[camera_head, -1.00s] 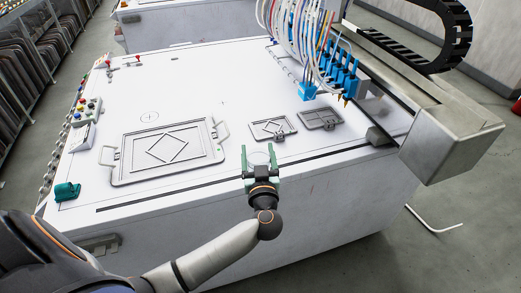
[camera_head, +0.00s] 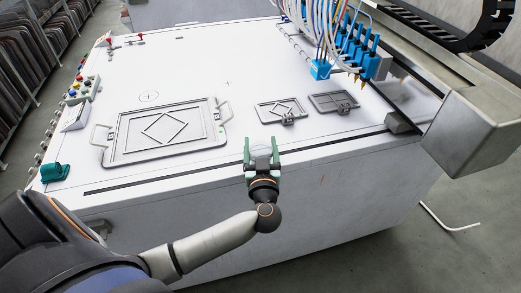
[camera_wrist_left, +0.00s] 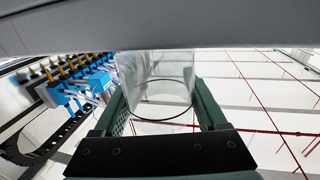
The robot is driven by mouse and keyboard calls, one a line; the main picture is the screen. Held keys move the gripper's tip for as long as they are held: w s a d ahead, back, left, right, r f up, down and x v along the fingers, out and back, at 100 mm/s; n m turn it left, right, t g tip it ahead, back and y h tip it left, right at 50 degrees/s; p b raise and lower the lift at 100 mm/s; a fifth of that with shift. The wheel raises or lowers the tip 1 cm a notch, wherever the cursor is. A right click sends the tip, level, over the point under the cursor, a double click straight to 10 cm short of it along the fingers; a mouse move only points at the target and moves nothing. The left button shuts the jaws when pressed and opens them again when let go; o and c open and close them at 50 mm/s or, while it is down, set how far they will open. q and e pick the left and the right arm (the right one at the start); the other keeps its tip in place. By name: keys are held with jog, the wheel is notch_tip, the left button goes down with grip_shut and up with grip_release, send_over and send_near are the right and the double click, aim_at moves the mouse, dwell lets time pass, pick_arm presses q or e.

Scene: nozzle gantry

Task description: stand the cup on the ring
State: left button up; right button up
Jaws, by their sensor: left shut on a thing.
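The cup (camera_wrist_left: 155,85) is clear and see-through. In the left wrist view it sits between the green fingers of my left gripper (camera_wrist_left: 160,105), with a dark round rim line showing. In the head view the cup (camera_head: 262,153) is a faint clear shape between the fingers. My left gripper (camera_head: 262,149) is shut on it at the table's front edge, in front of the small frames. The ring, a thin circle with a cross in it (camera_head: 149,97), is marked on the white table top behind the large frame. My right gripper is out of view.
The white table (camera_head: 200,70) holds a large grey frame (camera_head: 165,133) and two smaller ones (camera_head: 280,110) (camera_head: 333,103). Blue nozzles with hoses (camera_head: 365,58) hang at the right. A teal part (camera_head: 55,172) lies front left. The table's middle back is clear.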

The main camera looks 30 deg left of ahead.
pick_arm(q)
jog(key=shift+f, duration=0.2)
jog(key=o, duration=1.2)
jog(key=shift+o, duration=0.2)
